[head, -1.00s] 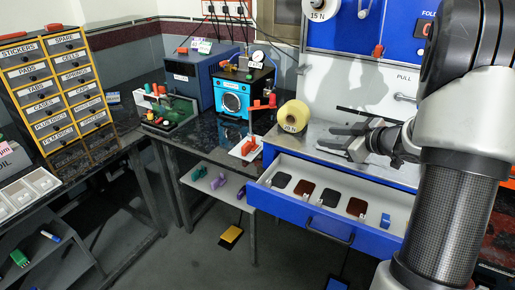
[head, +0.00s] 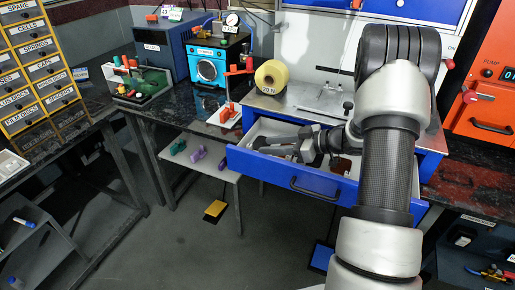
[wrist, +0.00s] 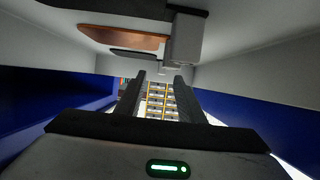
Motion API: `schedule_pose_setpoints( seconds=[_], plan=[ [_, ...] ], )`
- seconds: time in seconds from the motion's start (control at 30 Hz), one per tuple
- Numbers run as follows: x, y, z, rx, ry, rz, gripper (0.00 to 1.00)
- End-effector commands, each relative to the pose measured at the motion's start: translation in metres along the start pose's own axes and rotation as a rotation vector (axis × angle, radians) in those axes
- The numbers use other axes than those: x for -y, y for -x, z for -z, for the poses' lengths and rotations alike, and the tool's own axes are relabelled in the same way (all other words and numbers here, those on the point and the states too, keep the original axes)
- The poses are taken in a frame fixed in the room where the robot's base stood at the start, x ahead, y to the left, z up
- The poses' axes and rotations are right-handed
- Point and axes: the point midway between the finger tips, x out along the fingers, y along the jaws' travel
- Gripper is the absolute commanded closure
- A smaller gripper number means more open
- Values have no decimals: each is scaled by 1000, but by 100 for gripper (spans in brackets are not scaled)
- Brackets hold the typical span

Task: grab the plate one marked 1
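My gripper (head: 272,147) is low over the open blue drawer (head: 283,176), its fingers pointing left along it. In the wrist view its two fingers (wrist: 157,88) stand apart with nothing between them. The fingers and wrist hide most of the plates in the head view; part of a brown plate (head: 341,165) shows beside the wrist. The wrist view shows the edge of a copper-brown plate (wrist: 124,37) and dark plates (wrist: 132,54) above the fingers, next to a grey block (wrist: 184,40). No number is readable on any plate, so I cannot tell which is plate one.
The drawer's blue walls (wrist: 52,100) are close on both sides of the gripper. A red-handled stand (head: 229,103) is to the left. The yellow cabinet (head: 35,60) is at far left.

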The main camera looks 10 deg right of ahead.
Motion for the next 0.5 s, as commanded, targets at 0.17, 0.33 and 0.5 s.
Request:
schedule_pose_setpoints(
  seconds=[0.17, 0.33, 0.5],
  plan=[
    [1, -10, 0, 0, 1, 1, 65],
    [4, -28, 2, -1, 2, 2, 65],
    [5, -53, 3, 0, 2, 1, 65]
  ],
)
